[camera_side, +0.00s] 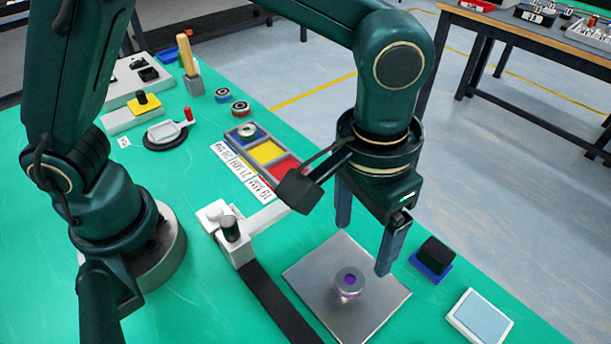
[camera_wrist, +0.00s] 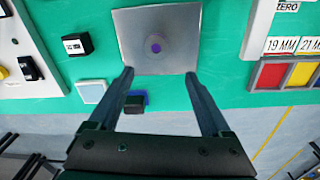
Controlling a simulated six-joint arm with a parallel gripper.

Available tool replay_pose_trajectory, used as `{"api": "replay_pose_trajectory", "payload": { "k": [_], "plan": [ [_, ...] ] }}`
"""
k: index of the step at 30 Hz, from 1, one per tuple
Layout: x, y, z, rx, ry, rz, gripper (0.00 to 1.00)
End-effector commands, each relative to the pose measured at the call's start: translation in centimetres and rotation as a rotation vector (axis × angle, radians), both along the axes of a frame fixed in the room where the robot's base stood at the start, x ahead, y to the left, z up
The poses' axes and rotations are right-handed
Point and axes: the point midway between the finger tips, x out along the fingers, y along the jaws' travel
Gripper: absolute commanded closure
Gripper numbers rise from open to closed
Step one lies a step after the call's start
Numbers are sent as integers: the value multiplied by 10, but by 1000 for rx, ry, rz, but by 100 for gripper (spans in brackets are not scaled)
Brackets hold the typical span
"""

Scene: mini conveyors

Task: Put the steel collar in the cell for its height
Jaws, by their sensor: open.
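The steel collar (camera_side: 350,281) lies on a square metal plate (camera_side: 372,318), with a purple-tinted hole facing up. In the wrist view the collar (camera_wrist: 155,43) is near the plate's middle, beyond the fingertips. My gripper (camera_side: 363,248) is open and empty above the plate, its fingers (camera_wrist: 158,75) wide apart and clear of the collar. A three-cell tray (camera_side: 286,158) has blue, yellow and red cells. The label beside the red cell reads 19 MM and beside the yellow 21 MM; the blue cell's label seems to read 20 MM. Another ring-shaped part (camera_side: 247,131) sits in the blue cell.
A white gauge-like fixture (camera_side: 262,218) and a dark strip (camera_side: 275,300) lie left of the plate. A black block on a blue base (camera_side: 436,257) and a pale pad (camera_side: 480,316) are at right. Two rings (camera_side: 240,108) lie behind the tray.

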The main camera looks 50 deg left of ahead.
Motion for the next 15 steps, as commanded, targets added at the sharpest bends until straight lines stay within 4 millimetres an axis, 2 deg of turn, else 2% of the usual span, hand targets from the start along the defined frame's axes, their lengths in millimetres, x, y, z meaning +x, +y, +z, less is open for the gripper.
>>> {"api": "replay_pose_trajectory", "payload": {
  "k": [1, 4, 15],
  "plan": [
    [-7, -4, -9, 16, 20, -24, 18],
    [-15, -7, -19, 35, 41, -49, 18],
    [-16, -7, -59, 35, 41, -52, 18]
  ]
}}
